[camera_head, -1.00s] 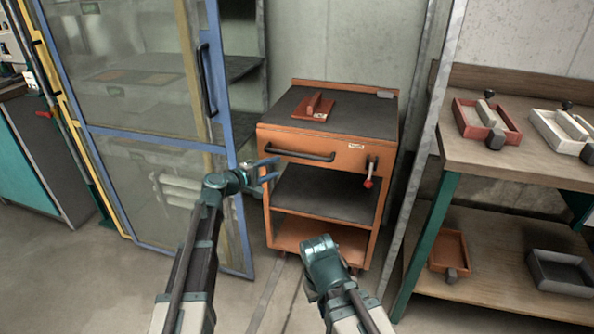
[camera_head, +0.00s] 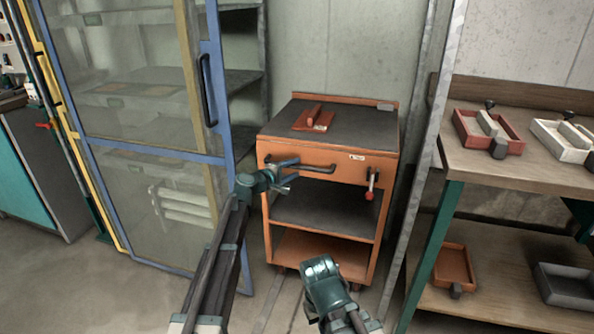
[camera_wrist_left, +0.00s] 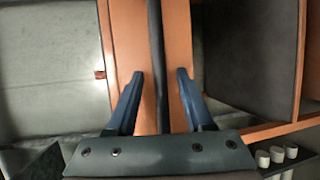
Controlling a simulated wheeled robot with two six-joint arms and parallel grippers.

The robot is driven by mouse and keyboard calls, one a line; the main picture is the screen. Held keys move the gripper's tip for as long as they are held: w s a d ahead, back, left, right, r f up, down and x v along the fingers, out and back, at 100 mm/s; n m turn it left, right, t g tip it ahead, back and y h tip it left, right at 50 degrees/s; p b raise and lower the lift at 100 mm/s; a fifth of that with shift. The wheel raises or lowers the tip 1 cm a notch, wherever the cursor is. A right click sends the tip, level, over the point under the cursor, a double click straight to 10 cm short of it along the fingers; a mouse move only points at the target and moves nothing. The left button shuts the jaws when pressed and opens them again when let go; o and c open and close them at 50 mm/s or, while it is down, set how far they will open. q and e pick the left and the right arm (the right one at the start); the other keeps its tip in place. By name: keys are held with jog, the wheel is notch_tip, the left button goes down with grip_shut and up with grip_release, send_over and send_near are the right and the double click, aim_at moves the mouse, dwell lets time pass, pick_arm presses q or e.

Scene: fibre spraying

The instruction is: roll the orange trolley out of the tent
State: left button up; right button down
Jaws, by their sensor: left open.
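My left gripper (camera_head: 292,175) is open at the left part of the handle. In the left wrist view, the black handle bar (camera_wrist_left: 156,40) passes between the spread blue fingertips (camera_wrist_left: 160,75), with the trolley's orange front (camera_wrist_left: 178,40) behind. My right gripper (camera_head: 325,283) is low before the trolley; its fingers do not show.
A blue-framed glass door (camera_head: 215,90) stands to the left of the trolley. A grey metal post (camera_head: 425,150) rises close to its right. A workbench (camera_head: 520,165) with red and white trays is further right.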

pick_arm(q)
jog(key=shift+x, duration=1.05)
grip_shut()
dwell(0.7)
